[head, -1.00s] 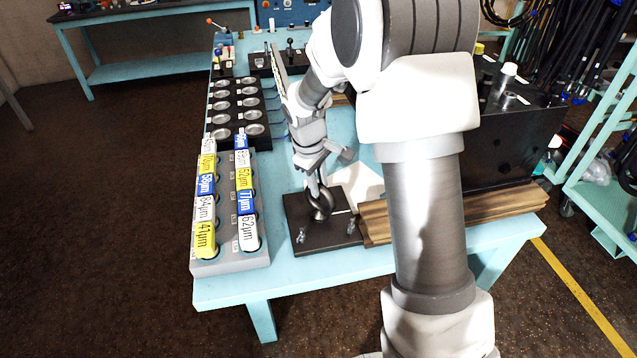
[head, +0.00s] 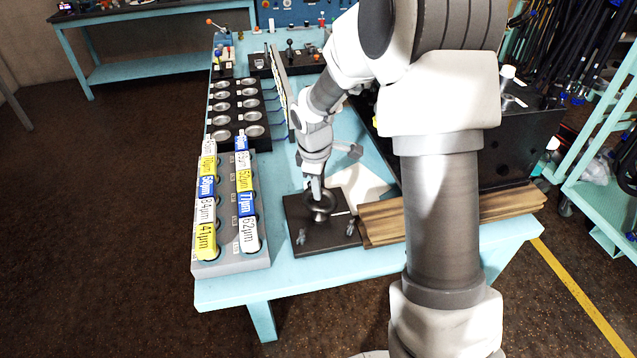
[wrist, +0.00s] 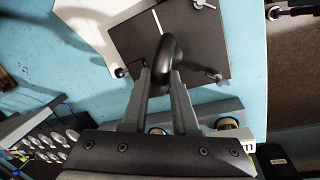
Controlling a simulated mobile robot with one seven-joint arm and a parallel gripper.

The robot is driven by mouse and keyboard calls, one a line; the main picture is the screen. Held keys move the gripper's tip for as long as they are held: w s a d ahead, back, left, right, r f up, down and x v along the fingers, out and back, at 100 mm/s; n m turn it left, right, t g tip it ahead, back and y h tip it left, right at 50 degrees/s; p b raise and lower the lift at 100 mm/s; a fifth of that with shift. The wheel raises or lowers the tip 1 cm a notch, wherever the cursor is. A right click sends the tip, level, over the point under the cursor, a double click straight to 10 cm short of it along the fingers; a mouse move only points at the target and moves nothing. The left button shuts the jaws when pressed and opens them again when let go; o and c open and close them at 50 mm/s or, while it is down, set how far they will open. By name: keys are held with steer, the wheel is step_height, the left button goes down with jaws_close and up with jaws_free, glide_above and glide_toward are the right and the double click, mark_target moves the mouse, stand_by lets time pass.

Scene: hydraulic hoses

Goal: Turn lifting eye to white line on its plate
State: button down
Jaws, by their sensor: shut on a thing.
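The lifting eye (head: 322,211) is a dark metal ring standing on a dark square plate (head: 322,240) near the front of the blue bench. My gripper (head: 317,192) comes down on it from above and is shut on the ring. In the wrist view, the two fingers of my gripper (wrist: 160,82) close on the sides of the lifting eye (wrist: 171,47), above the plate (wrist: 207,42). A short white line (wrist: 157,20) on the plate runs from near the ring toward an edge; in the head view, the white line (head: 341,213) lies right of the ring.
Small wing-shaped clamps (head: 350,228) stand at the plate's corners. Wooden boards (head: 385,222) lie close on its right, a white sheet (head: 362,188) behind. A grey rack of labelled cylinders (head: 228,262) stands left. A black block (head: 520,145) is at the back right.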

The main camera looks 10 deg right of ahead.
steer(key=n+p, duration=0.2)
steer(key=n, duration=0.1)
steer(key=shift+r+y, duration=0.2)
steer(key=shift+y, duration=0.1)
steer(key=shift+d+f+n+p, duration=0.1)
steer(key=shift+n+p, duration=0.6)
steer(key=shift+n, duration=0.5)
steer(key=c, duration=0.7)
jaws_free()
steer(key=s+r, duration=0.1)
steer(key=r, duration=0.4)
steer(key=s+r, duration=0.1)
steer(key=r, duration=0.5)
steer(key=s+r, duration=0.1)
steer(key=r, duration=0.5)
steer(key=shift+s+p, duration=0.25)
steer(key=shift+p, duration=0.1)
